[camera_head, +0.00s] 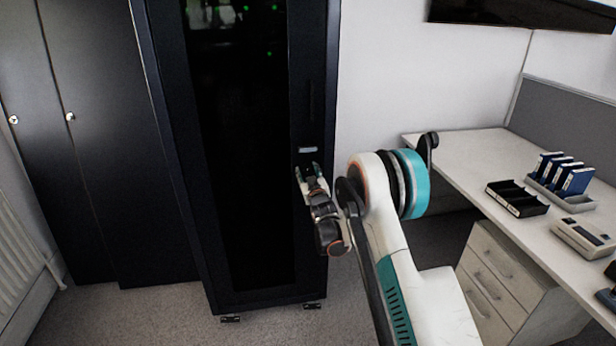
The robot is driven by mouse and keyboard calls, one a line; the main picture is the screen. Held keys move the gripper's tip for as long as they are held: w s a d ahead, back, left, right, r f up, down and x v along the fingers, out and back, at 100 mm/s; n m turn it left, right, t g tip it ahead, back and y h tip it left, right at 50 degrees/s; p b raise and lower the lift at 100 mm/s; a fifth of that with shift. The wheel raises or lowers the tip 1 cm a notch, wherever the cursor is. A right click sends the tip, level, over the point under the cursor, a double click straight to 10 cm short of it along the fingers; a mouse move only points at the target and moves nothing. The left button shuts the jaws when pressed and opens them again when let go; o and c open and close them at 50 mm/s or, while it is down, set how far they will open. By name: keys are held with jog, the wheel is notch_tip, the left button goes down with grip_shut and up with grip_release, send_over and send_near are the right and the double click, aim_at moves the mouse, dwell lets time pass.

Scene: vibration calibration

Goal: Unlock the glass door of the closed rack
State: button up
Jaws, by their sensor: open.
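The closed rack (311,250) is a tall black cabinet in the head view, left of centre, with a dark glass door (240,170). Small green lights show behind the upper glass. A small pale plate (308,150) sits on the right side of the door frame, perhaps part of the lock or handle. My gripper (308,168) is open, its fingertips pointing up just below that plate. It looks close to the door frame, but I cannot tell whether it touches. Nothing shows between the fingers. Any keyhole is too small or hidden to make out.
Dark cupboards (110,150) and a radiator (18,260) are at the left.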

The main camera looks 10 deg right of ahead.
jog(key=shift+w, duration=0.2)
grip_shut()
